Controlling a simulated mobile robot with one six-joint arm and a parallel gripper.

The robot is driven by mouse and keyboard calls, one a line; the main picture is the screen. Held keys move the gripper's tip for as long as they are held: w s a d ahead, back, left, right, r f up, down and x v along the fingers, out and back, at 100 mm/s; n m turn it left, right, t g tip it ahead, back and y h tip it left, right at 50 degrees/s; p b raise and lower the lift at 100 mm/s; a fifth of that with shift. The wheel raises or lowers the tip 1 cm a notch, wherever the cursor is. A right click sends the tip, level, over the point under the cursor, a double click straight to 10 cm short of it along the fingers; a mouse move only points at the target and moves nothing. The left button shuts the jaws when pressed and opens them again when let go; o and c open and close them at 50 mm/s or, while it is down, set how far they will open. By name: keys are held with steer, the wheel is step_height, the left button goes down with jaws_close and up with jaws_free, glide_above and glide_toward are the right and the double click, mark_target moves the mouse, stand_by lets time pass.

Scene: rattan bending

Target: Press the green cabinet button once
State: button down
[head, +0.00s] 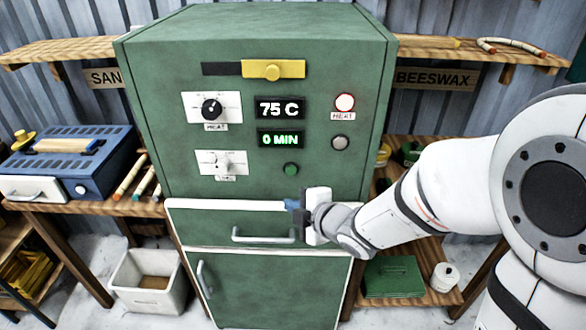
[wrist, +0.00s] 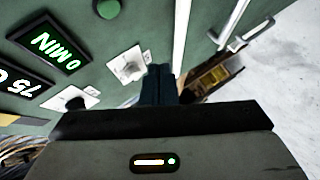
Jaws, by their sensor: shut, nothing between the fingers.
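The green button (head: 291,169) is a small round knob low on the front of the green cabinet (head: 160,110), below the display reading "0 MIN" (head: 280,139). It also shows in the wrist view as a green disc (wrist: 108,8) at the top edge. Whether the fingers touch the cabinet cannot be told.
A drawer handle (head: 262,236) juts out below. A blue box (head: 75,165) stands on the left bench.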

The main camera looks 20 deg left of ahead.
steer(key=p, duration=0.2)
glide_toward(287, 174)
steer(key=a+f, duration=0.3)
steer(key=a, duration=0.1)
steer(key=shift+w+a+r, duration=0.15)
steer(key=shift+w+a, duration=0.05)
steer(key=shift+w, duration=0.75)
stand_by(1.3)
steer(key=shift+w+a, duration=0.1)
steer(key=shift+w, duration=0.25)
steer(key=shift+w+a, duration=0.1)
steer(key=shift+w, duration=0.3)
stand_by(0.5)
steer(key=shift+s, duration=0.1)
steer(key=shift+s+d+b, duration=0.2)
steer(key=shift+s+b, duration=0.3)
steer(key=shift+s, duration=0.25)
